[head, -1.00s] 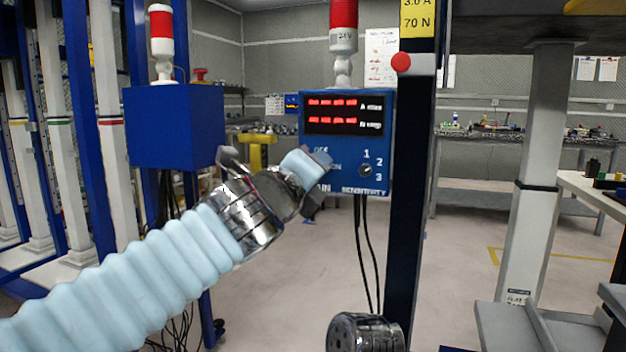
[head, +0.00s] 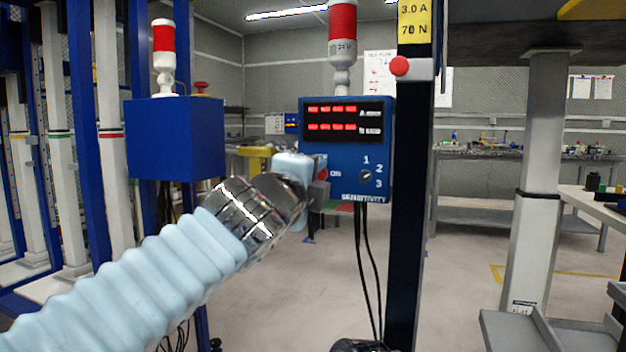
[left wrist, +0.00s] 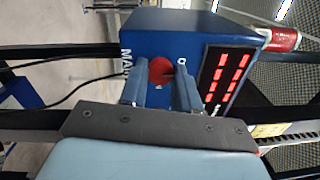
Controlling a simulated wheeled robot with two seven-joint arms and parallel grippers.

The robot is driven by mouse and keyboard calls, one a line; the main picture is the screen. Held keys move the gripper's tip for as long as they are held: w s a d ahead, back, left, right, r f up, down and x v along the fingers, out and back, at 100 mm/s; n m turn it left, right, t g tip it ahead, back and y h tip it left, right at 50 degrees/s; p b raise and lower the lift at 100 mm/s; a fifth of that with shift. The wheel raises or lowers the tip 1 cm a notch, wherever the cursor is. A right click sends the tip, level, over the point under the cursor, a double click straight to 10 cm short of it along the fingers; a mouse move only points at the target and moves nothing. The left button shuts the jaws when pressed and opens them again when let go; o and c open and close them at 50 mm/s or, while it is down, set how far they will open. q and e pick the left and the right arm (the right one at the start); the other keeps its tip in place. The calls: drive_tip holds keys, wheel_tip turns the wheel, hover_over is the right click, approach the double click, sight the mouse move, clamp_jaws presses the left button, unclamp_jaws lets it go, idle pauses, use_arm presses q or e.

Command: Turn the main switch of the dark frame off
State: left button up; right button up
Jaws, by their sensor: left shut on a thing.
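The dark frame's post (head: 408,220) stands right of centre in the head view, with a blue control box (head: 346,147) beside it. The box's two red number displays are lit. In the left wrist view the main switch (left wrist: 162,72) is a round red knob on the box's face, by the letters "MAIN". My left gripper (left wrist: 162,88) has one finger on each side of the knob and is shut on it.
A similar blue box (head: 175,138) with a red-and-white lamp stands on the brighter blue frame at left. A red button (head: 400,66) sits on the dark post. Black cables (head: 368,260) hang below the control box. Open floor lies behind.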

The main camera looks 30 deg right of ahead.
idle(0.3)
use_arm(q)
drive_tip(key=o, duration=1.1)
drive_tip(key=shift+c, duration=0.2)
drive_tip(key=b+v, duration=0.4)
drive_tip(key=v, duration=1)
drive_tip(key=shift+w+f, duration=0.1)
drive_tip(key=shift+w, duration=0.05)
